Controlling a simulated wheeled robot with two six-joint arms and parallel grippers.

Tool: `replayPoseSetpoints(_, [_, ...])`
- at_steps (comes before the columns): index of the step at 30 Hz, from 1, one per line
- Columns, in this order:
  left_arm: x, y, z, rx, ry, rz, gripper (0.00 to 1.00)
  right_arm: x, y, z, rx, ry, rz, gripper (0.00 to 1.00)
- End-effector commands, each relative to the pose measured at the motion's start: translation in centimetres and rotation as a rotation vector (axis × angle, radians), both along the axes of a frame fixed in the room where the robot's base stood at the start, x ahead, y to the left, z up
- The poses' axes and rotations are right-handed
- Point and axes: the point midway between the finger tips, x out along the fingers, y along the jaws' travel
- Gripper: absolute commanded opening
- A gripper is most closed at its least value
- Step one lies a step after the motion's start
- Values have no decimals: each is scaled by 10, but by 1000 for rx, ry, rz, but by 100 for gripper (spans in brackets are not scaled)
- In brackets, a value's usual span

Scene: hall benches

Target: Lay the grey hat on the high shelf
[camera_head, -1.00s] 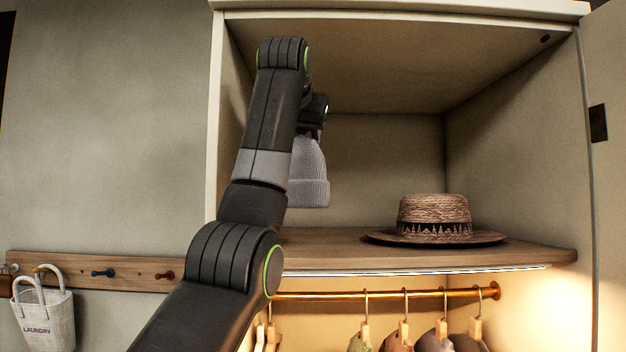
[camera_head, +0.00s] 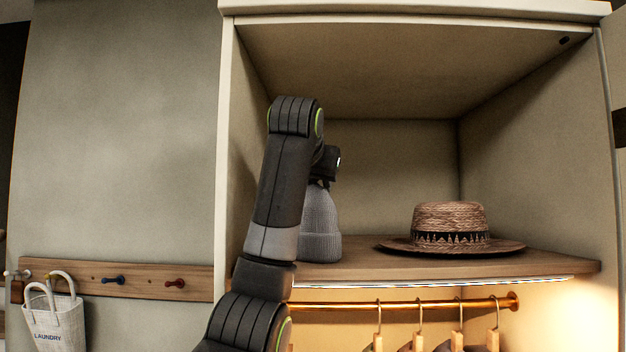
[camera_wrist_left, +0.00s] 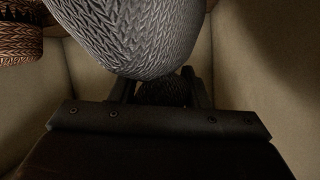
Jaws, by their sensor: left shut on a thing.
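The grey knit hat (camera_head: 320,225) hangs upright, brim down, below my left gripper (camera_head: 322,178), inside the upper compartment of the wardrobe. My left gripper is shut on the top of the hat; my arm hides the hat's left side. The hat's lower rim is at the level of the high shelf (camera_head: 350,270), near its left end; I cannot tell whether it touches. In the left wrist view the hat (camera_wrist_left: 140,38) fills the top middle, in front of the fingers (camera_wrist_left: 162,92). My right gripper is not in view.
A brown woven hat (camera_head: 450,225) lies on the shelf to the right, with a bare gap between it and the grey hat. Wardrobe walls bound the compartment. Below are a rail (camera_head: 400,306) and hangers. At left are a peg board (camera_head: 145,282) and a laundry bag (camera_head: 55,318).

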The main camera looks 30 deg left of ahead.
Motion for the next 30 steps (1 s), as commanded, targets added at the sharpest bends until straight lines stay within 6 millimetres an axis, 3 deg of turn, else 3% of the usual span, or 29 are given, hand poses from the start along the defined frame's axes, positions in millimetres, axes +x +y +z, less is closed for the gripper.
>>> replayPoseSetpoints(9, [0, 0, -6, 0, -1, 0, 7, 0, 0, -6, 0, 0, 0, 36])
replayPoseSetpoints(10, [0, 0, -5, 0, 0, 0, 45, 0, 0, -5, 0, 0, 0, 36])
replayPoseSetpoints(15, [0, 0, -4, 0, 0, 0, 64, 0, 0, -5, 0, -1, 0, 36])
replayPoseSetpoints(27, [0, 0, 4, 0, 0, 0, 64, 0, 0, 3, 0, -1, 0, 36])
replayPoseSetpoints(30, [-13, -7, 3, 1, -4, -3, 64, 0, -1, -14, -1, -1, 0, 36])
